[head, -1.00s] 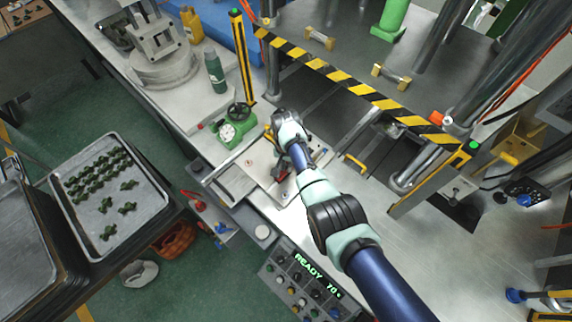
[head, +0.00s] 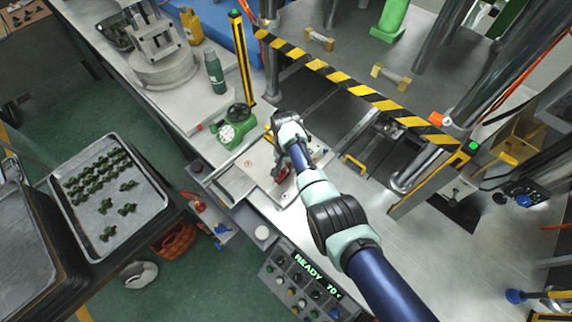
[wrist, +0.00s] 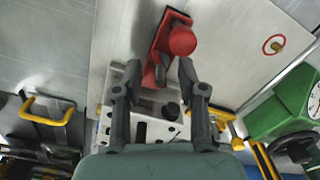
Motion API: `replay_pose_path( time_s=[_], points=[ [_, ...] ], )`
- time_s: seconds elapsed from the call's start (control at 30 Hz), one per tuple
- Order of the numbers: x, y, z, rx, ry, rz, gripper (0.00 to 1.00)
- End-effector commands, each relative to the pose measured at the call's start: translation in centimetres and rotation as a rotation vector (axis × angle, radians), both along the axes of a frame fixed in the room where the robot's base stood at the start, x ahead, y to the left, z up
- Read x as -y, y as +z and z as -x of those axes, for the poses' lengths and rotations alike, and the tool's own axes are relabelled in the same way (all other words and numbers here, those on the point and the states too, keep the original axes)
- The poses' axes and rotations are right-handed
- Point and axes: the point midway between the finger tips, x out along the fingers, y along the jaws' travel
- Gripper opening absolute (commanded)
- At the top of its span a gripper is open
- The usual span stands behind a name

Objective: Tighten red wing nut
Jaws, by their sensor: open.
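The red wing nut (wrist: 165,42) shows in the wrist view as a long red piece with a rounded knob, lying across a pale metal plate. My gripper (wrist: 159,68) is open, with one dark finger on each side of the near end of the red piece. I cannot tell whether either finger touches it. In the head view my gripper hides most of the wing nut, and only a little red (head: 282,175) shows below the wrist.
A green device with a dial and black handwheel (head: 236,128) stands left of my wrist. A yellow-black striped bar (head: 350,82) crosses the press behind. A panel reading READY 70 (head: 300,280) is at the front. A yellow handle (wrist: 47,108) is left in the wrist view.

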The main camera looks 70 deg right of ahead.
Motion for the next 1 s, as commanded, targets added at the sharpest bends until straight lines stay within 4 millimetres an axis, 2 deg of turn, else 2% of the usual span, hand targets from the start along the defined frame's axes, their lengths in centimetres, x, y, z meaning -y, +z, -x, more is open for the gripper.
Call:
replay_pose_path(
  time_s=[0.13,0.23,0.5,0.63,0.8,1.0],
  points=[
    [0.0,0.2,0.0,0.0,0.0,0.0,0.41],
    [0.0,1.4,-0.1,0.002,0.0,0.002,0.41],
    [0.1,8.0,-0.1,0.003,0.0,0.004,0.41],
    [0.0,10.5,0.0,0.002,0.0,0.003,0.41],
    [0.0,11.9,0.0,0.0,0.0,0.0,0.41],
    [0.0,12.0,0.0,0.0,0.0,0.0,0.41]
  ],
)
